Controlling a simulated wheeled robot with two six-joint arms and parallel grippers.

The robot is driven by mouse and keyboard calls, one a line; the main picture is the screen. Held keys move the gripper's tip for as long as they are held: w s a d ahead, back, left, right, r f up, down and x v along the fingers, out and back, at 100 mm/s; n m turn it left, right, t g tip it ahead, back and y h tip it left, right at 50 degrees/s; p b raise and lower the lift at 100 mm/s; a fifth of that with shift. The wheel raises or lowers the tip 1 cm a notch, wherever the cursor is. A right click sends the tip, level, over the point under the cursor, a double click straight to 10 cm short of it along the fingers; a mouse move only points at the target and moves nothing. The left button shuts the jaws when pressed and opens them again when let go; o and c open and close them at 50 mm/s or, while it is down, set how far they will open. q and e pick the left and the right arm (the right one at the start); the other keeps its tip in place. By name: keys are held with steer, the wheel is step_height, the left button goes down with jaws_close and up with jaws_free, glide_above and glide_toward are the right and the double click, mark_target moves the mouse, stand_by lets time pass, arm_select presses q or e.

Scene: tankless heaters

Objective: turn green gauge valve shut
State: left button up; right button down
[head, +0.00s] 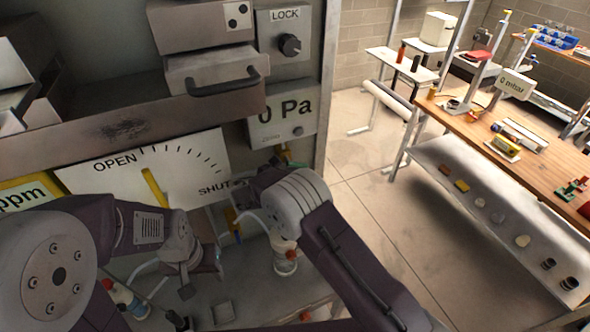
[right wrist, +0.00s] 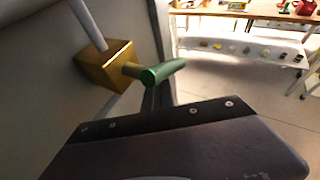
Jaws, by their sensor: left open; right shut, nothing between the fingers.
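The green valve handle (right wrist: 163,73) sticks out of a brass block (right wrist: 105,65) on a pale pipe in the right wrist view. In the head view only a small green part (head: 291,164) shows behind my right gripper (head: 245,192). My right gripper is shut and empty; in the wrist view its dark body (right wrist: 165,140) lies just below the handle, and contact cannot be told. A white dial (head: 190,165) is marked OPEN and SHUT, its yellow pointer (head: 152,187) nearer the OPEN side. My left gripper (head: 186,289) is open, low in front of the cabinet.
A 0 Pa display (head: 281,115) and LOCK knob (head: 290,45) are above. A workbench (head: 500,140) stands right; floor between is clear.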

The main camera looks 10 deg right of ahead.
stand_by(0.3)
steer(key=c, duration=2.1)
jaws_free()
steer(key=o, duration=0.7)
steer(key=b+v, duration=0.3)
steer(key=v, duration=0.4)
steer(key=shift+s, duration=0.2)
